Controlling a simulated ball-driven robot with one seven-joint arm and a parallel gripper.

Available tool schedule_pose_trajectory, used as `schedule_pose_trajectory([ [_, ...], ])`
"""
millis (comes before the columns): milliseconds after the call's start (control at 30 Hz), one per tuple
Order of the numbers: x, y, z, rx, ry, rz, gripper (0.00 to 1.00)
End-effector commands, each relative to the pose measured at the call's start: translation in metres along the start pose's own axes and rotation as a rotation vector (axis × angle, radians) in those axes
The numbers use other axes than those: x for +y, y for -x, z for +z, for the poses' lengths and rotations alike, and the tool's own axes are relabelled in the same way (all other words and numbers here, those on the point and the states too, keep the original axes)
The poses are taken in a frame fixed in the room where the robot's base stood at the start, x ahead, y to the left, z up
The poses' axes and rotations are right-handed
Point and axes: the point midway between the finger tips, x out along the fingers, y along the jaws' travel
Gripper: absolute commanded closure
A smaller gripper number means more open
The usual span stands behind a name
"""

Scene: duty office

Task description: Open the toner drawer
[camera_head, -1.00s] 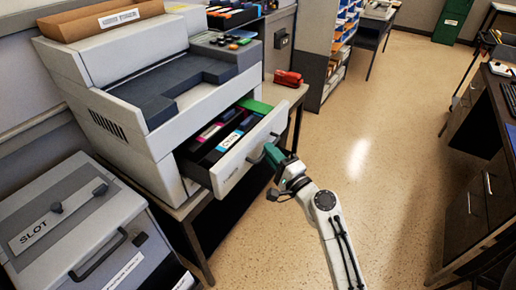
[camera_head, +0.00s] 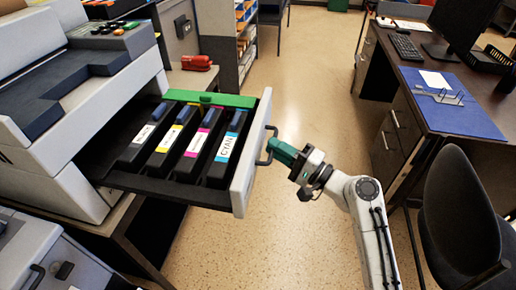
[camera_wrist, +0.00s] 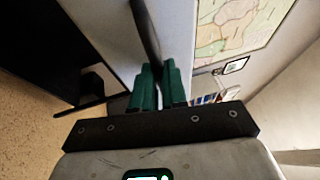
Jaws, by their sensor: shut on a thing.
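The toner drawer (camera_head: 248,165) stands pulled well out of the grey printer (camera_head: 75,110) in the head view. Inside it lie several dark toner cartridges, among them one labelled CYAN (camera_head: 226,148), with a green strip (camera_head: 210,99) along the far side. My gripper (camera_head: 272,150) is shut on the dark bar handle (camera_head: 266,146) on the drawer's front. In the wrist view my green fingers (camera_wrist: 158,88) close around the handle bar (camera_wrist: 146,35), beside the pale drawer front (camera_wrist: 172,40).
A desk (camera_head: 435,95) with a keyboard and a blue mat stands at the right, with a dark chair (camera_head: 462,215) before it. A red stapler-like object (camera_head: 197,62) sits behind the drawer. The speckled floor (camera_head: 300,90) between is clear.

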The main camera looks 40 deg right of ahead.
Motion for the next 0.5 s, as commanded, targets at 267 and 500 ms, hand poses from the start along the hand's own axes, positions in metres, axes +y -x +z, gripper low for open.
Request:
schedule_pose_trajectory([
  [267, -0.001, 0.015, -0.006, -0.001, -0.002, 0.003, 1.00],
  [500, -0.001, 0.015, -0.006, -0.001, -0.002, 0.004, 1.00],
])
